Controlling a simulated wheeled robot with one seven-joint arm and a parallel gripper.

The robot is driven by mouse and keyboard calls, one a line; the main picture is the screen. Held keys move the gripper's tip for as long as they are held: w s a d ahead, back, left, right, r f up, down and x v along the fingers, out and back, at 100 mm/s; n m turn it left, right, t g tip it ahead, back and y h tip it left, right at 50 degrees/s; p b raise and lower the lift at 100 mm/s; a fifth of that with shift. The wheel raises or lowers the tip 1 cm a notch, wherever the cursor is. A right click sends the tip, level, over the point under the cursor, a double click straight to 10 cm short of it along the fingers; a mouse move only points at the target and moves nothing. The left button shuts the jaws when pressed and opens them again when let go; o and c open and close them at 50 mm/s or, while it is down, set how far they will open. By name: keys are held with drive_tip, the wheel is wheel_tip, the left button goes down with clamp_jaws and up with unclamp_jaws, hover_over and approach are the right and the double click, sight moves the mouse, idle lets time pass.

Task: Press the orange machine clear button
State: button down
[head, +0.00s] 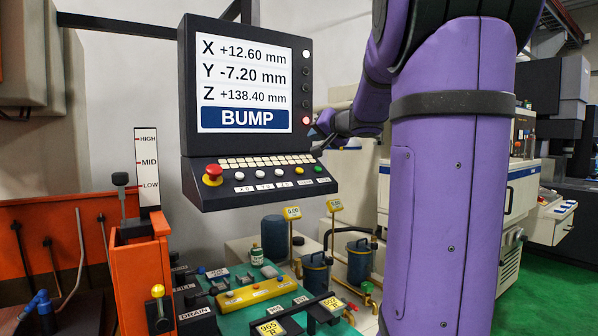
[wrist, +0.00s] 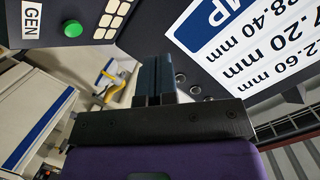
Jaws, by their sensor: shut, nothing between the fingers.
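A dark control pendant (head: 190,90) hangs left of centre in the head view. Its screen (head: 243,83) reads BUMP below X, Y and Z values. The shelf below bears a red mushroom button (head: 212,174), white buttons, a yellow button (head: 299,171) and a green button (head: 318,168). The yellow button's label is too small to read. My gripper (head: 318,136) is beside the pendant's lower right edge. In the wrist view its fingers (wrist: 153,72) are shut and empty, near dark side buttons (wrist: 194,89).
An orange machine body (head: 143,275) with a HIGH/MID/LOW gauge (head: 148,168) stands at the left. A green-topped bench (head: 235,318) with yellow-marked controls lies below the pendant. Blue canisters (head: 359,262) stand behind it. My purple arm covers much of the right side.

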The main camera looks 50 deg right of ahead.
sight(299, 171)
drive_tip(key=shift+f, duration=0.1)
drive_tip(key=shift+w+d+f, duration=0.2)
drive_tip(key=shift+w+f, duration=0.55)
drive_tip(key=shift+f, duration=0.45)
drive_tip(key=shift+w+d+f, duration=0.15)
drive_tip(key=shift+w+f, duration=0.65)
drive_tip(key=shift+f, duration=0.4)
drive_tip(key=shift+w+d+f, duration=0.2)
drive_tip(key=shift+w+f, duration=0.55)
drive_tip(key=shift+f, duration=0.45)
drive_tip(key=shift+w+f, duration=0.25)
drive_tip(key=shift+f, duration=0.1)
drive_tip(key=shift+w+d+f, duration=0.1)
drive_tip(key=shift+w+f, duration=0.1)
drive_tip(key=shift+f, duration=0.15)
drive_tip(key=shift+r, duration=0.1)
idle(0.4)
drive_tip(key=shift+s+r, duration=0.45)
drive_tip(key=shift+r, duration=0.15)
drive_tip(key=shift+r, duration=0.1)
